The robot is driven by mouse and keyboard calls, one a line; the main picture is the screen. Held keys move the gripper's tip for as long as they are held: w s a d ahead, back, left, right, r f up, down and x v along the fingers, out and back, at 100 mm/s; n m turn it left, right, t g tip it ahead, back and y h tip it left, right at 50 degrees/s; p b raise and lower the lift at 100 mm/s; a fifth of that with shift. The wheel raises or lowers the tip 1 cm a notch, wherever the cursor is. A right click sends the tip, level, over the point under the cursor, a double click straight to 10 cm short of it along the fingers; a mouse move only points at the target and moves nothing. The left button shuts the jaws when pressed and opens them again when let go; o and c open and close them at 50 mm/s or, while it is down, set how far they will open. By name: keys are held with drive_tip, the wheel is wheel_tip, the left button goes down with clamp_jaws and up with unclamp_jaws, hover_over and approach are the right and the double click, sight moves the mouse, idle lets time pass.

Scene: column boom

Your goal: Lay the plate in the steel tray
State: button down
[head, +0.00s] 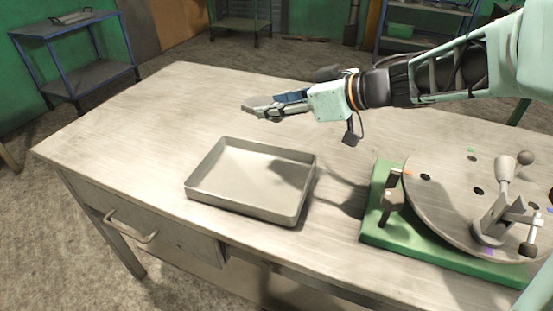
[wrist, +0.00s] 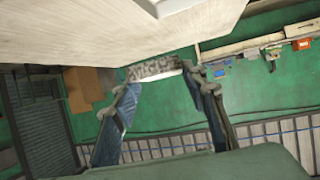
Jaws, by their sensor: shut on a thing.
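The steel tray (head: 203,194) is a shallow, pale grey, rectangular tray with low walls. It lies empty on the workbench in the head view. My gripper (head: 272,108) is above the bench, beyond the tray's far edge, pointing left. It is shut on a small grey plate (head: 251,107), which juts out past the fingertips. In the wrist view the plate (wrist: 155,68) looks mottled grey and sits between the two fingertips (wrist: 158,76). The plate is apart from the tray.
The wooden-topped workbench (head: 120,130) is bare left of the tray. A green-based fixture (head: 375,235) with a round steel disc (head: 440,200) and an upright clamp (head: 503,190) stands on the right. A blue-framed shelf cart (head: 75,60) stands behind at left.

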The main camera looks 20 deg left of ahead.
drive_tip(key=s+a+f+n+g+b, duration=0.1)
drive_tip(key=s+f+n+g+b, duration=0.15)
drive_tip(key=s+f, duration=0.3)
drive_tip(key=b, duration=0.1)
hover_over(264, 183)
wheel_tip(264, 183, down, 4)
drive_tip(key=shift+r+g+y, duration=0.25)
drive_tip(key=shift+y, duration=0.05)
wheel_tip(264, 183, down, 6)
drive_tip(key=b, duration=0.3)
drive_tip(key=shift+r, duration=0.2)
drive_tip(key=c, duration=1.2)
unclamp_jaws()
drive_tip(key=shift+f, duration=0.25)
drive_tip(key=shift+o, duration=0.2)
